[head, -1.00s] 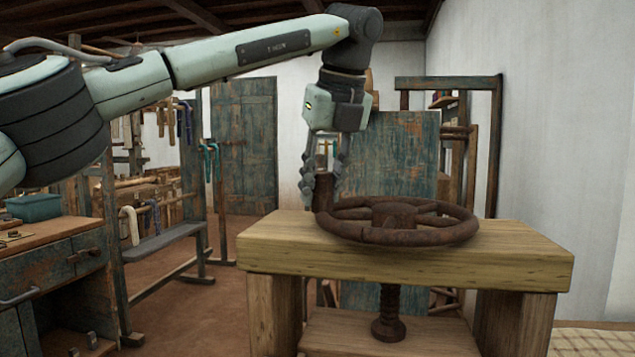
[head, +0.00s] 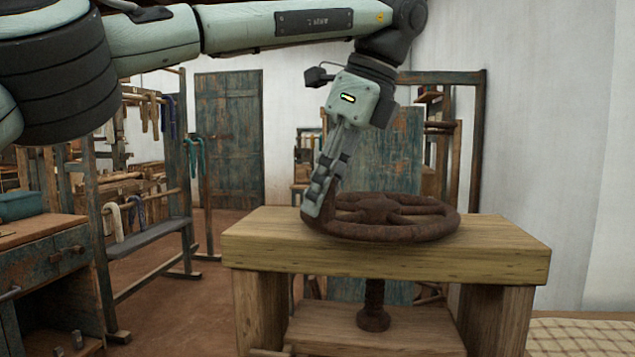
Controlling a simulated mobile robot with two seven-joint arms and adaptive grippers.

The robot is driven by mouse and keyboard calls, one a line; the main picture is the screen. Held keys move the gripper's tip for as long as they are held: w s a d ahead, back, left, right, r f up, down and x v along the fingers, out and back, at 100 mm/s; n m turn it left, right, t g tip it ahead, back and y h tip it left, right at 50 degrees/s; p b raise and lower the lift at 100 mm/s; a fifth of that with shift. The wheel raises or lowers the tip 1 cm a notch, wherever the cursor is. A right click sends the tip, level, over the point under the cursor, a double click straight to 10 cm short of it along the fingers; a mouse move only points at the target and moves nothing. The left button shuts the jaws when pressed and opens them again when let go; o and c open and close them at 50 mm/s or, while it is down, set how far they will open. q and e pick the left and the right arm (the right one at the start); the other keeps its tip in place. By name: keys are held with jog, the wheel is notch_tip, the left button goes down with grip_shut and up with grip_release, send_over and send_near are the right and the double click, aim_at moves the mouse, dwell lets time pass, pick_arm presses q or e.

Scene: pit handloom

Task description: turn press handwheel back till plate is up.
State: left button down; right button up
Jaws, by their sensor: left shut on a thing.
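The press handwheel (head: 425,232) is a dark rusty spoked wheel lying flat above the wooden top beam of the press (head: 390,260). My left gripper (head: 318,208) is at the wheel's front left rim, tilted, with its fingers shut on the upright wheel handle, which they mostly hide. The press screw (head: 374,293) runs down below the beam to a round foot (head: 373,319). The foot sits at a wooden board (head: 400,339) between the press legs; I cannot tell whether this board is the plate or how much gap there is. My right gripper is out of view.
A workbench with drawers (head: 55,262) stands at the left, with a teal box (head: 20,206) on it. A wooden rack with hanging yarn (head: 150,235) stands behind it. A white wall (head: 560,150) is at the right. Open floor lies between rack and press.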

pick_arm(q)
jog(key=shift+s+d, duration=0.15)
jog(key=shift+s, duration=0.05)
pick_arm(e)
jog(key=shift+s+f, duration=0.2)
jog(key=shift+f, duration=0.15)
pick_arm(q)
jog(key=c, duration=1.2)
grip_release()
jog(key=shift+r, duration=0.25)
jog(key=v, duration=0.7)
jog(key=shift+d, duration=0.1)
